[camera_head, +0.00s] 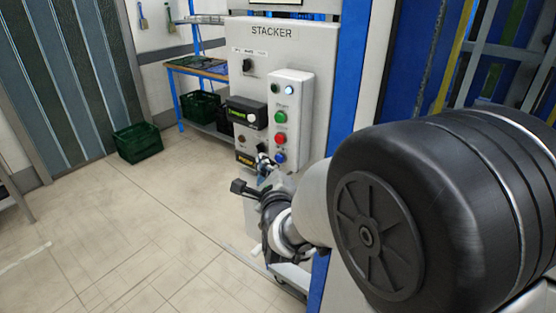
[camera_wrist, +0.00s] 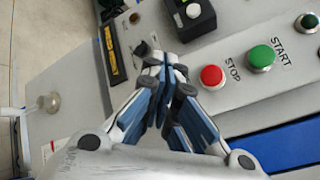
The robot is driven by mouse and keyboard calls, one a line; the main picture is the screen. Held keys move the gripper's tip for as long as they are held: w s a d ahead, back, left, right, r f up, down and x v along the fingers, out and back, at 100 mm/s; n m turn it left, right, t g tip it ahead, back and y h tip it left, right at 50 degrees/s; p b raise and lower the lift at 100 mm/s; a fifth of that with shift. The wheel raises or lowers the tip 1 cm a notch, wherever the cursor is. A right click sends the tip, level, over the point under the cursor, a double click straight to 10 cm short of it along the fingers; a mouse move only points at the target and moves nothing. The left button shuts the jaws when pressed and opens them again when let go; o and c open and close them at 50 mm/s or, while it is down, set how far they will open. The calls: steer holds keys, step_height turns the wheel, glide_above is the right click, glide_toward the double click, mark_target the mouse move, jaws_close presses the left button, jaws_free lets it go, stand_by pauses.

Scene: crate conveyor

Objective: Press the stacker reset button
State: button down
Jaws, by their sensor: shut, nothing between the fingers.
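The grey STACKER panel (camera_head: 306,42) carries a pale control box (camera_head: 294,80) with a column of buttons. A blue button (camera_head: 280,157) is lowest, under a red button (camera_head: 280,139); its label is too small to read. My gripper (camera_head: 263,160) is shut and empty, just left of the blue button in the head view; I cannot tell if it touches anything. In the wrist view my closed fingertips (camera_wrist: 163,68) are left of the red STOP button (camera_wrist: 212,76) and green START button (camera_wrist: 261,57). The blue button is not visible there, probably hidden by the fingers.
A black device (camera_head: 246,113) and a dark knob (camera_wrist: 140,47) sit beside the control box. A metal knob (camera_wrist: 49,102) shows at the wrist view's left. Green crates (camera_head: 138,143) stand behind on the left.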

steer(key=shift+w+d+b, duration=0.15)
steer(key=shift+b, duration=0.2)
steer(key=shift+w+d, duration=0.1)
steer(key=shift+w, duration=0.05)
steer(key=shift+w+d+b, duration=0.3)
steer(key=shift+w+b, duration=0.1)
steer(key=shift+b, duration=0.2)
stand_by(0.7)
steer(key=shift+s+a, duration=0.1)
steer(key=shift+s+a+b, duration=0.4)
steer(key=shift+s+b, duration=0.15)
steer(key=shift+s, duration=0.05)
steer(key=shift+s+a, duration=0.1)
steer(key=s+a, duration=0.1)
steer(key=s, duration=0.1)
steer(key=s+a+b, duration=0.1)
steer(key=a, duration=0.1)
steer(key=shift+s+b, duration=0.3)
steer(key=shift+s, duration=0.1)
